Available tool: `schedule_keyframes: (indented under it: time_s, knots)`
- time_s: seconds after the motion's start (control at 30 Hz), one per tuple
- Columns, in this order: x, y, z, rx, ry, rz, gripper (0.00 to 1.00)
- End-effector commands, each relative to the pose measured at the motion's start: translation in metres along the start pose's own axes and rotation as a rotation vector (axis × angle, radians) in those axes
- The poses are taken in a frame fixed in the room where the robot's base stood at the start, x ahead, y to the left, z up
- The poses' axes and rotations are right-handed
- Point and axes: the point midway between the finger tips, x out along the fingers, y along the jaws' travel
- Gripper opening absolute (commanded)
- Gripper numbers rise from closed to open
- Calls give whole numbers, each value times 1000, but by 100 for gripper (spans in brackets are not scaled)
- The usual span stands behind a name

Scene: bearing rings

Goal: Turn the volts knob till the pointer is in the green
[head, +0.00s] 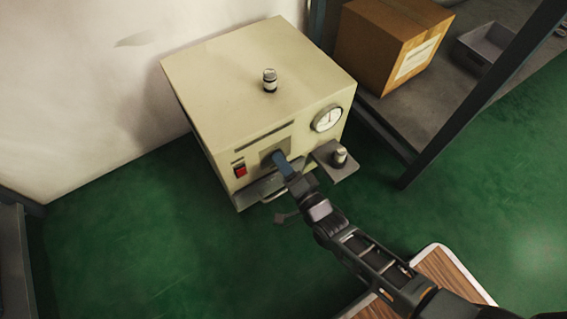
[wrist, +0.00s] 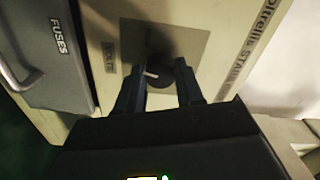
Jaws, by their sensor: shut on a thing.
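The volts knob (wrist: 168,76) is a dark round knob with a white mark, on a grey plate of the cream cabinet (head: 245,70). My gripper (wrist: 158,84) has one finger on each side of it and is shut on it. In the head view my gripper (head: 279,158) reaches the cabinet's front and hides the knob. A label that seems to read VOLTS (wrist: 109,57) is beside the plate. The round white dial (head: 327,118) is at the front's upper right. Its pointer is too small to read against any green band.
A red switch (head: 240,170) is left of the knob. A small shelf (head: 343,172) with a metal-topped item (head: 340,155) juts out at right. A drawer marked FUSES (wrist: 50,80) is below. A small jar (head: 270,80) stands on top. A rack with a cardboard box (head: 385,45) is at right.

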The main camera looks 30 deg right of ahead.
Motion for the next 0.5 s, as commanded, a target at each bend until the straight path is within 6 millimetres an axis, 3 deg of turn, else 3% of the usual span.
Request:
schedule_keyframes:
  time_s: [0.5]
  knots:
    - [-1, 1, -1, 144, 1, 3, 6]
